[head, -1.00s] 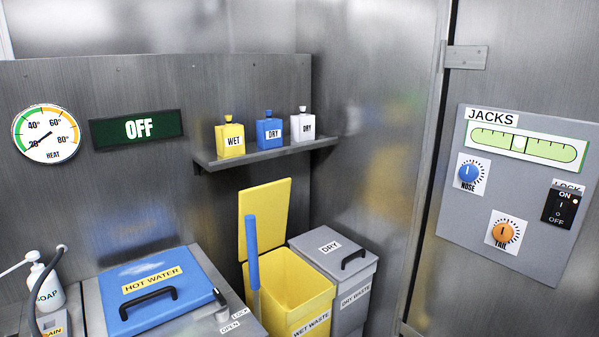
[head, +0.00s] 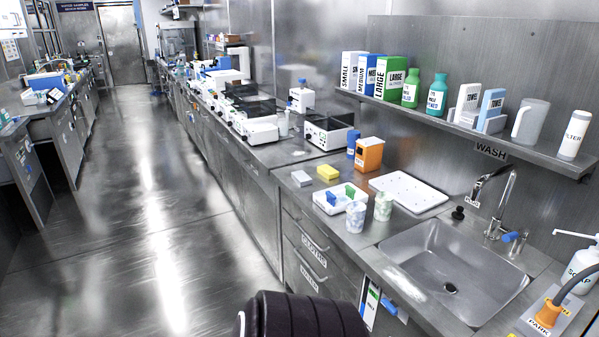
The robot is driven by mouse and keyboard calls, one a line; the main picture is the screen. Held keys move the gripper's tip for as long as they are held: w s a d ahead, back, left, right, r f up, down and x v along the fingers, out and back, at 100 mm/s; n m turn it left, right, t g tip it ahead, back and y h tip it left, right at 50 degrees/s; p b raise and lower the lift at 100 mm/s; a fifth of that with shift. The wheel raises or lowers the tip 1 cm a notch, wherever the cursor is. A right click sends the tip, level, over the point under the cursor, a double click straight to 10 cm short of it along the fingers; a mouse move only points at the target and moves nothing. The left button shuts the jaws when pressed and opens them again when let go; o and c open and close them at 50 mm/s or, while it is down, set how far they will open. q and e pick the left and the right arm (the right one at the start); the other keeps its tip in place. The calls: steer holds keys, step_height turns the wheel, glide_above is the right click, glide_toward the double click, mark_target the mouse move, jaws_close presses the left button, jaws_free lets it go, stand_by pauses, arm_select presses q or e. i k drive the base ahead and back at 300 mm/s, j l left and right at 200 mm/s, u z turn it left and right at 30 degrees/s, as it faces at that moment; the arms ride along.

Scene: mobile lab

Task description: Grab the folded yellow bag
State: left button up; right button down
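I cannot make out a folded yellow bag in the head view. A small yellow block (head: 327,172) lies on the counter left of the sink, but it looks like a sponge rather than a bag. Neither of my grippers shows. A dark ribbed part, likely of my own arm, rises at the bottom edge.
A metal sink (head: 450,265) sits in the counter at the right. A white drying tray (head: 409,192), an orange box (head: 369,155) and two patterned cups stand near it. A shelf (head: 480,140) above holds boxes and bottles. The aisle floor (head: 150,200) at left is clear.

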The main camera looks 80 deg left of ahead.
mark_target(326, 170)
steer(key=u, duration=2.55)
steer(key=j+z, duration=0.1)
steer(key=z, duration=0.3)
steer(key=i+j+z, duration=0.1)
steer(key=z, duration=0.3)
steer(key=i+j+z, duration=0.1)
steer(key=z, duration=0.3)
steer(key=i+j+z, duration=0.15)
steer(key=j+z, duration=0.2)
steer(key=j, duration=0.5)
steer(key=j+z, duration=0.35)
steer(key=j, duration=0.5)
steer(key=k+j+z, duration=0.1)
steer(key=j+z, duration=0.25)
steer(key=j, duration=0.55)
